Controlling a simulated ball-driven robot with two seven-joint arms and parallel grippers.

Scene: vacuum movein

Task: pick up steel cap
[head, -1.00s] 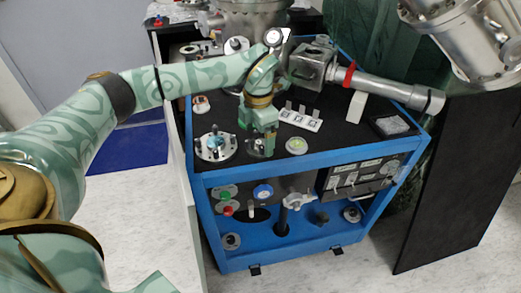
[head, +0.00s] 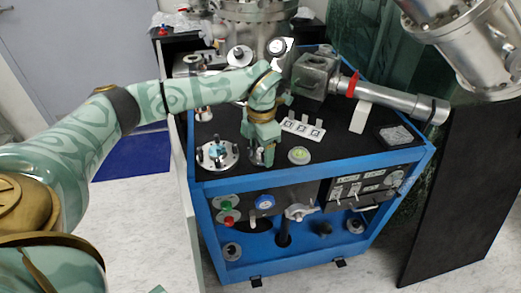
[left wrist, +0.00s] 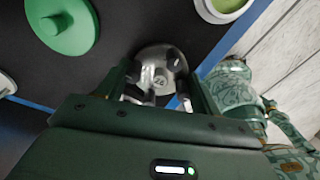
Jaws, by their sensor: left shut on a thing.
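The steel cap (left wrist: 158,72) is a shiny, round, silvery piece with a small dark marking on its top. In the left wrist view it sits between the two fingers of my left gripper (left wrist: 160,95), which is shut on it. In the head view my left gripper (head: 262,150) points down at the black top of the blue cart (head: 330,157), near its front edge. The cap is mostly hidden there behind the fingers, and I cannot tell whether it touches the surface. My right gripper is not in view.
A round metal flange (head: 217,155) stands left of the gripper and a green-centred round piece (head: 299,155) to its right. A white labelled holder (head: 303,128) lies behind. A metal pipe assembly (head: 385,95) crosses the back right. A green lid (left wrist: 65,22) shows in the wrist view.

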